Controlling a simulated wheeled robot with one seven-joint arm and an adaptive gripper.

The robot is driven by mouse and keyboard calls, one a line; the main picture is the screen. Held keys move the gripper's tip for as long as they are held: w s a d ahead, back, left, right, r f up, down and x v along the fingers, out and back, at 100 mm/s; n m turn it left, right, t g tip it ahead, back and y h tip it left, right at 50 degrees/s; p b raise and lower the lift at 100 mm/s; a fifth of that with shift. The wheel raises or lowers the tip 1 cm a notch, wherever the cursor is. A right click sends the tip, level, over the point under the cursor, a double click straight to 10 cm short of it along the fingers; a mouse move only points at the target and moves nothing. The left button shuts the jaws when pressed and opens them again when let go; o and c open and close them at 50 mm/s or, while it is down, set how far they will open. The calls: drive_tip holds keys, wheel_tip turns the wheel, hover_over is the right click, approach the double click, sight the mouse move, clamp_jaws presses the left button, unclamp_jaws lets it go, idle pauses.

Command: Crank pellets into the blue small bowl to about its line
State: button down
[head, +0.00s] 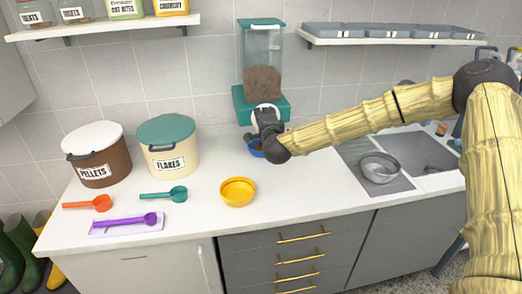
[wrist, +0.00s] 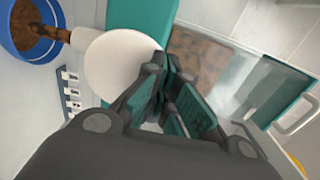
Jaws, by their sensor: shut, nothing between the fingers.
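The pellet dispenser (head: 262,48) has a teal lid, a clear hopper partly full of brown pellets, and a teal base on the wall. In the wrist view its white round crank part (wrist: 122,68) sits right beside my fingers. My gripper (head: 266,117) is at the front of the dispenser, shut and empty; its fingers (wrist: 177,85) also show in the wrist view. The blue small bowl (head: 254,151) stands under the dispenser, mostly hidden behind my gripper.
A yellow bowl (head: 238,192) stands on the counter in front. A metal bowl (head: 380,168) sits by the sink at right.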

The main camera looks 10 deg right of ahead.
sight(271, 109)
drive_tip(key=shift+d, duration=0.15)
drive_tip(key=shift+d+r, duration=0.15)
drive_tip(key=shift+d, duration=0.2)
idle(0.4)
drive_tip(key=shift+d+r+b, duration=0.1)
drive_tip(key=shift+d+b, duration=0.3)
drive_tip(key=shift+d, duration=0.15)
drive_tip(key=shift+d, duration=0.1)
drive_tip(key=shift+d+b, duration=0.35)
drive_tip(key=shift+d, duration=0.1)
drive_tip(key=shift+d+f+b, duration=0.3)
drive_tip(key=shift+d+b, duration=0.1)
drive_tip(key=shift+d, duration=0.1)
drive_tip(key=shift+f, duration=0.1)
